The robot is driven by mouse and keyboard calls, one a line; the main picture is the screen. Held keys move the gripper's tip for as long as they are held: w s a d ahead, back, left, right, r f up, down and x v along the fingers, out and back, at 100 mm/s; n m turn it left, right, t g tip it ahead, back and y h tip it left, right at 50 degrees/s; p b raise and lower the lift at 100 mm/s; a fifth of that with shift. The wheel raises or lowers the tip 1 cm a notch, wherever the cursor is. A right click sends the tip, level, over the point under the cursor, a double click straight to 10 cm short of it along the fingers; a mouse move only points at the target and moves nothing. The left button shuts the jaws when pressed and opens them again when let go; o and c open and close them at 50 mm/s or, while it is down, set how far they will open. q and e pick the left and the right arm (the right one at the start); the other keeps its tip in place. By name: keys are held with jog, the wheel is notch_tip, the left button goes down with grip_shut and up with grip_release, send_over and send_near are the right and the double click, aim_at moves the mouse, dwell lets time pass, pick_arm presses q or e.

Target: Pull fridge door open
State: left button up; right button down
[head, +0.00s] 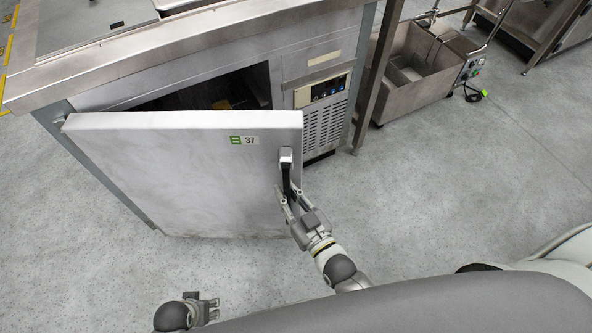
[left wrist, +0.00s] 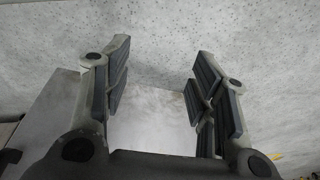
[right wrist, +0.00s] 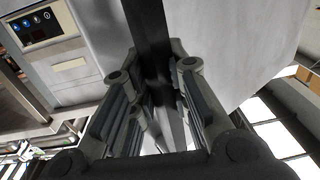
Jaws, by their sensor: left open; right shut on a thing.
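The fridge door (head: 180,175) is a grey-white panel with a green and white label marked 37, and it stands partly open, hinged at the left. Its dark handle (head: 287,172) is near the right edge of the door. My right gripper (head: 291,198) is shut on this handle, which also shows as a black bar between the fingers in the right wrist view (right wrist: 150,45). My left gripper (head: 210,307) is low in the head view, apart from the door. In the left wrist view (left wrist: 160,95) its fingers are spread and empty.
The fridge body has a steel top (head: 180,45) and a control panel (head: 322,90) right of the dark opening. A steel bin cart (head: 415,75) stands at the back right. The speckled grey floor (head: 450,190) to the right is clear.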

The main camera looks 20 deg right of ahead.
pick_arm(q)
jog(key=s+f+p, duration=0.1)
jog(key=s+f, duration=0.3)
jog(key=f, duration=0.2)
jog(key=shift+s+a+f+g+p, duration=0.25)
jog(key=shift+f+g+p, duration=0.05)
jog(key=shift+p, duration=0.1)
pick_arm(e)
jog(key=s+a, duration=0.9)
jog(key=s, duration=0.5)
jog(key=shift+s, duration=0.15)
jog(key=c, duration=1.4)
grip_release()
jog(key=shift+o, duration=0.2)
jog(key=v, duration=0.7)
jog(key=shift+s, duration=0.25)
jog(key=shift+d, duration=0.1)
